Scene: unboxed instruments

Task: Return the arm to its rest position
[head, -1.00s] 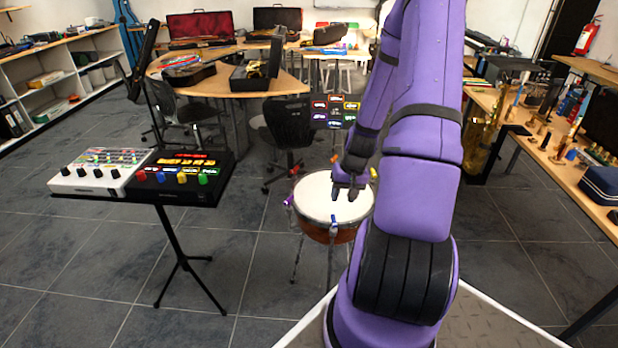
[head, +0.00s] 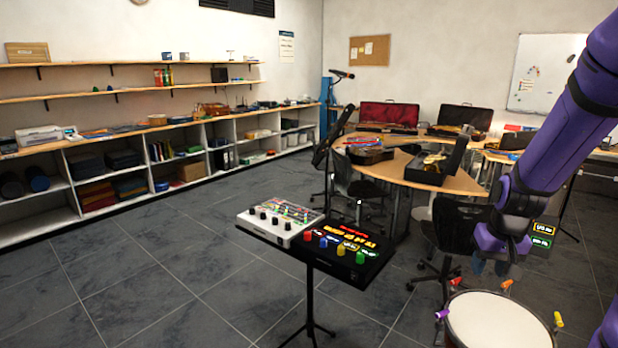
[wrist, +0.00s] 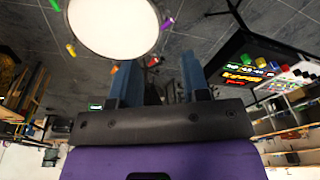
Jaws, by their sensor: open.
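My purple arm (head: 560,140) reaches in from the right edge of the head view and hangs down beyond the drum. My gripper (head: 490,266) is at its lower end, past the drum's far rim, pointing down. In the wrist view its two blue-grey fingers (wrist: 160,78) stand apart with nothing between them, so it is open and empty. The drum (head: 495,322) has a white head and coloured clamps on its rim. It also shows in the wrist view (wrist: 112,25), clear of the fingers.
A stand to the left bears a white mixer (head: 281,219) and a black pad unit (head: 338,248). A black chair (head: 455,232) is behind my gripper. A round wooden table (head: 405,172) holds open cases. Shelves line the left wall; the left floor is clear.

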